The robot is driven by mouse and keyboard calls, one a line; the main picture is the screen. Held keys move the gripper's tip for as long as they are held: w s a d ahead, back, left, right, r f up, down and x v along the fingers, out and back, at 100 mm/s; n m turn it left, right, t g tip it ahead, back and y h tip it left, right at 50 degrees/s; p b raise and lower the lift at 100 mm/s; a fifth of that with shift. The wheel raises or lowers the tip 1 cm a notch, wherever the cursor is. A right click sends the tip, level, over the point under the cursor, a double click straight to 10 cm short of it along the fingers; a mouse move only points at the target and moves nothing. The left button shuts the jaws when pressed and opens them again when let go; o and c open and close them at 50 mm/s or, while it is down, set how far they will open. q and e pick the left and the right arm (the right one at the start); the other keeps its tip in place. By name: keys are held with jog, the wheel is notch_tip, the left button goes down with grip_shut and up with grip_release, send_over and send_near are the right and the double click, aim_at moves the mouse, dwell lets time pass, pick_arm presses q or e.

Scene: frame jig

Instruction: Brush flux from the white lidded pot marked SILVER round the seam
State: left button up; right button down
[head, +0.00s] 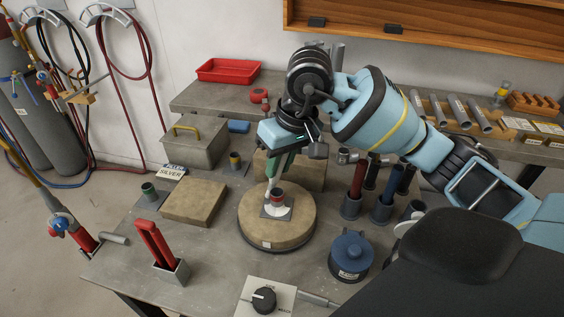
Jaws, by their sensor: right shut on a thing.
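My right gripper (284,150) hangs over the round turntable (263,238) and is shut on a slim tool with a green handle, which looks like the brush (270,176). Its pale lower end points down at the left side of the upright tube on a flat plate (277,208), close to the seam; I cannot tell whether it touches. A white card or lid marked SILVER (173,171) shows at the back left of the table; no white pot body is clear there. A blue lidded pot (350,252) with a small label stands at the front right. My left gripper is out of view.
A square tan block (194,202) lies left of the turntable. Red-handled tongs (158,245) stand in a holder at the front left. Upright rods in cups (380,202) stand right, near my arm. A grey box (195,146) and a dial unit (264,300) are also on the table.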

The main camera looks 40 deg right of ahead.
jog(key=shift+d, duration=0.1)
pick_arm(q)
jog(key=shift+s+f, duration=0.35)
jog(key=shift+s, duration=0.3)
pick_arm(e)
jog(key=shift+s+d, duration=0.8)
jog(key=shift+s, duration=0.1)
jog(key=shift+s+d+f, duration=0.1)
pick_arm(q)
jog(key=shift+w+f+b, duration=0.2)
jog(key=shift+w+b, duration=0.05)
jog(key=shift+b, duration=0.2)
pick_arm(e)
jog(key=shift+s+d, duration=0.75)
jog(key=shift+s, duration=0.05)
jog(key=shift+w, duration=0.1)
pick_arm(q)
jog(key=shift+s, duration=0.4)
pick_arm(e)
jog(key=shift+w+a, duration=0.85)
jog(key=shift+a, duration=0.1)
jog(key=shift+w, duration=0.1)
